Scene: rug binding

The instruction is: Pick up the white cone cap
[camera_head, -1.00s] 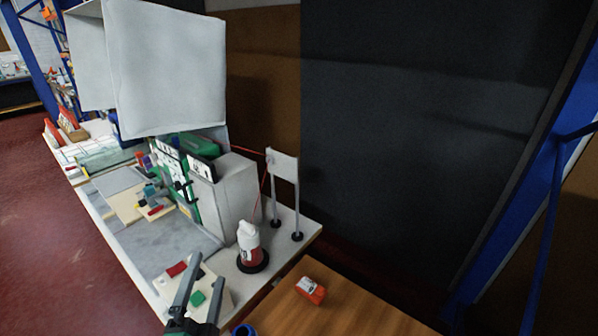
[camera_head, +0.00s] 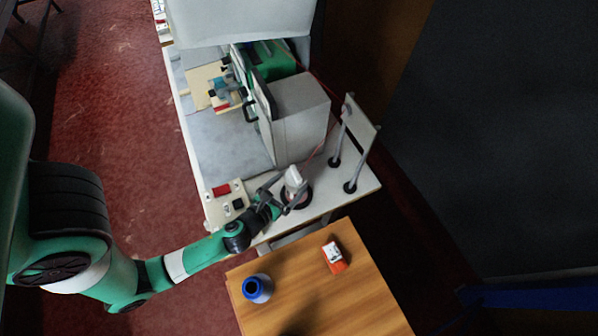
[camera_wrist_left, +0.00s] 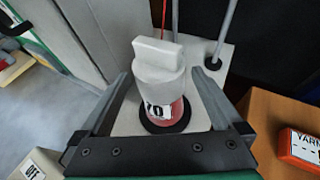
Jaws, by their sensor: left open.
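The white cone cap (camera_head: 292,176) sits on top of a red cone on a round black base, at the front of the white table. In the left wrist view the cap (camera_wrist_left: 158,66) is upright, with a flat raised block on top. The red cone (camera_wrist_left: 176,107) shows below it with a "70" label. My left gripper (camera_head: 284,190) is open, with one finger on each side of the cap and cone. In the wrist view gaps remain between the fingers and the cap. My right gripper is not in view.
A grey machine box (camera_head: 299,118) stands behind the cone. A two-post stand (camera_head: 359,130) with a white plate is to its right; a red thread runs nearby. A wooden table (camera_head: 305,286) in front carries an orange box (camera_head: 334,258) and a blue ring-topped object (camera_head: 257,288).

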